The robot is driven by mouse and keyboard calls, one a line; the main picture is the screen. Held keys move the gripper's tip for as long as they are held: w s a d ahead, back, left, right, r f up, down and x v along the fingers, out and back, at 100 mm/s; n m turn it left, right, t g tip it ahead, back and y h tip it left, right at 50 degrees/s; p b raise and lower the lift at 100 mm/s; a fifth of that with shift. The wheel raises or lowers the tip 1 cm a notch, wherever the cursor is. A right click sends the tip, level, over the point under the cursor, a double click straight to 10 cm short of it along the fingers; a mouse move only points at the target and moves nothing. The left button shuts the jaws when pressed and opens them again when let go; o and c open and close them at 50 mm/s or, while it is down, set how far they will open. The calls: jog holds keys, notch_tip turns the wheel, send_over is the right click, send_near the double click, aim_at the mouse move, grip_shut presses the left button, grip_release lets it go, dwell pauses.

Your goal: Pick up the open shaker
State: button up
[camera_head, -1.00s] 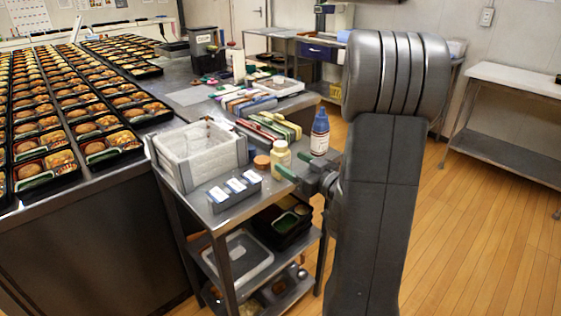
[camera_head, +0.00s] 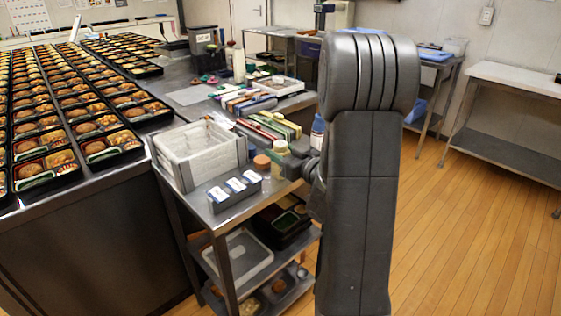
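A small pale-yellow jar (camera_head: 280,148), which appears to be the shaker, stands upright near the right side of the steel cart's top (camera_head: 228,222). A brown-orange round cap or cork-like piece (camera_head: 262,162) is just left of it. My gripper (camera_head: 288,159) is at the jar from the right, with its fingers low beside it. The fingers overlap the jar in view and my arm covers much of the wrist. I cannot tell whether the fingers touch or grip it.
A blue bottle (camera_head: 318,126) stands behind the jar, mostly hidden by my arm. Several coloured packs (camera_head: 270,125) lie behind. Bento trays fill the left counter.

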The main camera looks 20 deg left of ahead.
jog(key=c, duration=0.4)
notch_tip(320, 180, up, 10)
jog(key=shift+r+p, duration=0.1)
jog(key=shift+p, duration=0.8)
jog(key=o, duration=0.4)
